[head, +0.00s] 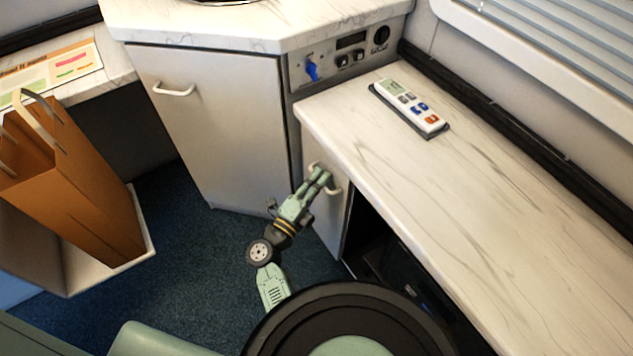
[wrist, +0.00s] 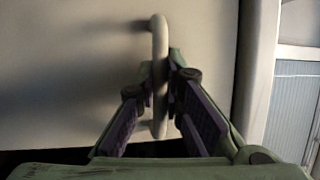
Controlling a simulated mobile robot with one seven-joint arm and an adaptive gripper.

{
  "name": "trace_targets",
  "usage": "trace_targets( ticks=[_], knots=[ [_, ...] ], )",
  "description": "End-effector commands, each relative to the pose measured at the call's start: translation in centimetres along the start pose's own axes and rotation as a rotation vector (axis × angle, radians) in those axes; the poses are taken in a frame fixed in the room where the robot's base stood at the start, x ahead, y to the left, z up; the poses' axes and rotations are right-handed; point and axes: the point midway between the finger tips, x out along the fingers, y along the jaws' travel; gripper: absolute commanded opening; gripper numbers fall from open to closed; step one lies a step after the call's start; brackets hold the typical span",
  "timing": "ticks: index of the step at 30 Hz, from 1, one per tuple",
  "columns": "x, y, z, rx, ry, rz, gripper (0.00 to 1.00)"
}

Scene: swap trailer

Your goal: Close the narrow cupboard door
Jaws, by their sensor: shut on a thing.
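In the wrist view the handle (wrist: 159,38) stands upright in the picture against the pale door (wrist: 70,70). My gripper (wrist: 160,80) has one finger on each side of the bar and is shut on it. A dark space shows to the right of the door in the head view. I cannot tell how far the door is from its frame.
A brown paper bag (head: 75,180) stands at far left. Blue carpet (head: 190,260) is clear between.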

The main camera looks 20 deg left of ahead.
Motion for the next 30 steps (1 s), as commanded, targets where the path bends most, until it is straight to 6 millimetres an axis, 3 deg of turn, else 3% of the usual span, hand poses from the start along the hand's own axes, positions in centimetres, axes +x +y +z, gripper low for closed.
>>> trace_targets(
  ticks=[14, 15, 19, 30],
  knots=[
    [0.50, 0.00, -0.06, 0.001, -0.006, -0.002, 0.00],
    [0.51, 0.00, -0.07, 0.001, -0.006, -0.002, 0.10],
    [0.49, 0.00, -0.06, 0.001, -0.006, -0.001, 0.18],
    [0.39, 0.05, -0.03, 0.001, -0.007, -0.001, 0.18]
  ],
)
